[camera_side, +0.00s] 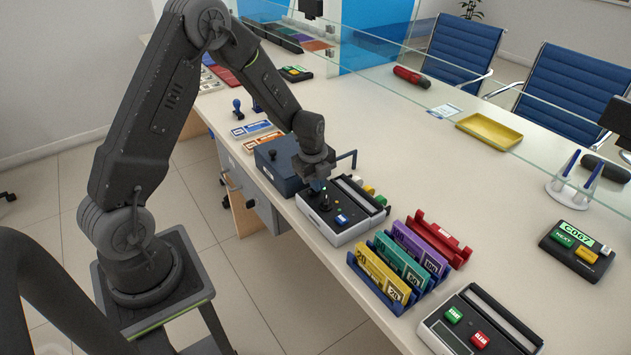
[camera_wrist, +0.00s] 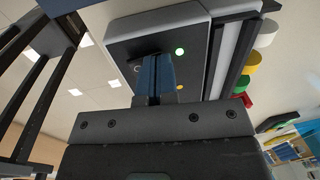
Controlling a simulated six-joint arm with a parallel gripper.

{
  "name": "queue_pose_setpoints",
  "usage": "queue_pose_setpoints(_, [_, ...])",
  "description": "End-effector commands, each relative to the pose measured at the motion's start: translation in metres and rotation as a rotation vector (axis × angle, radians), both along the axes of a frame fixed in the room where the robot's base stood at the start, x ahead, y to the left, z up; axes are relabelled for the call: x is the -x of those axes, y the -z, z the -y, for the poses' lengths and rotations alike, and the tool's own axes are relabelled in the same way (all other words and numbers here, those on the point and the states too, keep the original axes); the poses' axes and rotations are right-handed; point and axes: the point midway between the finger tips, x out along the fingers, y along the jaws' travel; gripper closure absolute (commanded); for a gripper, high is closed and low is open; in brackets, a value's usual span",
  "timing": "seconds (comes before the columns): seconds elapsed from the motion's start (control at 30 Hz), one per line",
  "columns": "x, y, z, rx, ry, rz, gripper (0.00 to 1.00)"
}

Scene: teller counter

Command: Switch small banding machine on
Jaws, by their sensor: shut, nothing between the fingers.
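The small banding machine (camera_side: 347,238), a light grey box with a dark top panel, stands near the counter's front edge in the side view. A blue button and small lights show on its panel. My gripper (camera_side: 321,188) points down over the left part of this panel, its fingers shut and empty. In the wrist view the blue-grey fingertips (camera_wrist: 156,72) are in front of the machine's dark panel (camera_wrist: 125,47).
A dark blue box (camera_side: 277,172) with a lever stands close at left. A banknote rack (camera_side: 393,303) and a red holder (camera_side: 445,237) stand at right. Another machine (camera_side: 433,343) has green and red buttons. Coloured rolls lie behind the banding machine. The middle counter is clear.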

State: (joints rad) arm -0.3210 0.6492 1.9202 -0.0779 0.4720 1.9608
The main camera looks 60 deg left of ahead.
Motion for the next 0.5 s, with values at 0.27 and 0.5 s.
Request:
queue_pose_setpoints(0.27, [0.007,0.001,0.001,0.003,-0.001,-0.007,1.0])
queue_pose_setpoints(0.5, [0.016,-0.002,0.001,0.003,-0.001,-0.006,1.0])
